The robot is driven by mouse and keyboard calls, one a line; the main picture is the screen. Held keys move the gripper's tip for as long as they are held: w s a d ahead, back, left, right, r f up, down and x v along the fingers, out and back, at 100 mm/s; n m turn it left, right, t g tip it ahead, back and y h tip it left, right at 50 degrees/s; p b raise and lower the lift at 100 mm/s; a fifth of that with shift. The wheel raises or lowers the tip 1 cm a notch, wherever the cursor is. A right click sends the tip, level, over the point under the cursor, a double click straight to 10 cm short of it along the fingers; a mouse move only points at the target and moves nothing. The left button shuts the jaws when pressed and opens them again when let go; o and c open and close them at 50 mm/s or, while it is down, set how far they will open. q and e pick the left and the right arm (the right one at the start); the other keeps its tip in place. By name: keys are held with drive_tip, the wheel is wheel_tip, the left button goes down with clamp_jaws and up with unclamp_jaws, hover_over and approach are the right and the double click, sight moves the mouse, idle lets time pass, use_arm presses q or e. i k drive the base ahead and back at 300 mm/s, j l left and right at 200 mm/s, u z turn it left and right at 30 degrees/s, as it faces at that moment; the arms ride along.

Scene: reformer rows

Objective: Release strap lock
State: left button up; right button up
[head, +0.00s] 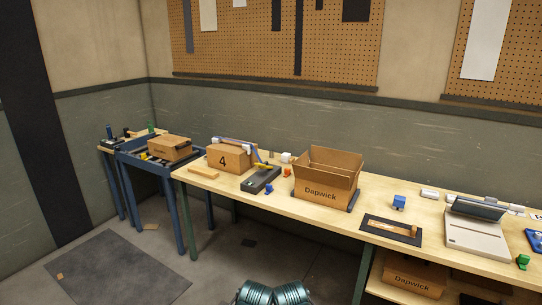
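I cannot single out the strap lock for certain at this distance. A closed cardboard box marked 4 (229,159) stands on the long wooden bench, with a blue bar (232,140) along its top and a small white piece at the bar's left end. Beside its right side is a dark flat device (261,180) with a yellow part (262,165) on it. Another closed box (169,148), with a dark piece at its right end, sits on the blue-framed table to the left. Neither of my grippers can be made out in the head view.
An open Dapwick box (322,194) stands mid-bench. Another Dapwick box (414,275) is on the lower shelf. A dark mat (118,269) lies on open floor.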

sight(269, 187)
drive_tip(key=i+l, duration=0.1)
drive_tip(key=i, duration=0.5)
drive_tip(key=i+l, duration=0.1)
drive_tip(key=i, duration=0.5)
drive_tip(key=i+l, duration=0.1)
drive_tip(key=i, duration=0.5)
drive_tip(key=u, duration=1.3)
